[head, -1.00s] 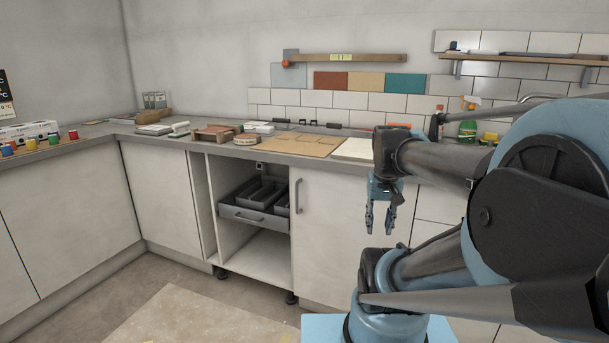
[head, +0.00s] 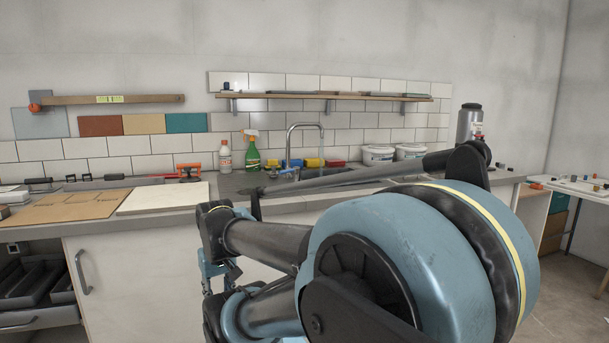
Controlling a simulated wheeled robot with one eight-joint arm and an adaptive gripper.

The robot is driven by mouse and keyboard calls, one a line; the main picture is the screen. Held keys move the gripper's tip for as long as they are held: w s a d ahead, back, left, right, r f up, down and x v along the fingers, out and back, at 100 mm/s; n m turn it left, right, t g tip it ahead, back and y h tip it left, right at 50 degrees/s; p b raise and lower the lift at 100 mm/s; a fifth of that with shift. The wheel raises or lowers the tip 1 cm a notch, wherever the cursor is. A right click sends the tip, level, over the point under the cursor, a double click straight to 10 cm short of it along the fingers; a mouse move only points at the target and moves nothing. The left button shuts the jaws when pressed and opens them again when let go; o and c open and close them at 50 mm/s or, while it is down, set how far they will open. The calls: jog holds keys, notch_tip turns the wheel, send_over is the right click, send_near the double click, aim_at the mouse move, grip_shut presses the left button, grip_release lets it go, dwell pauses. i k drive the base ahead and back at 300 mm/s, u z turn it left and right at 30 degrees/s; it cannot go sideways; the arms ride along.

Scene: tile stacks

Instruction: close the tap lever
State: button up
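The sink is mostly hidden behind my arm. My gripper (head: 210,283) hangs low in front of the cabinets, below the counter top and well short of the tap. Its fingers are partly hidden by my own arm, so its opening is unclear.
A green spray bottle (head: 250,153) and a white bottle (head: 225,157) stand left of the tap. Yellow, blue and red items (head: 313,162) lie behind the sink. White buckets (head: 378,154) stand to the right. A wall shelf (head: 330,96) hangs above. A pale board (head: 165,198) lies on the counter.

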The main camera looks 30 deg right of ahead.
aim_at(295, 169)
jog(key=z, duration=0.9)
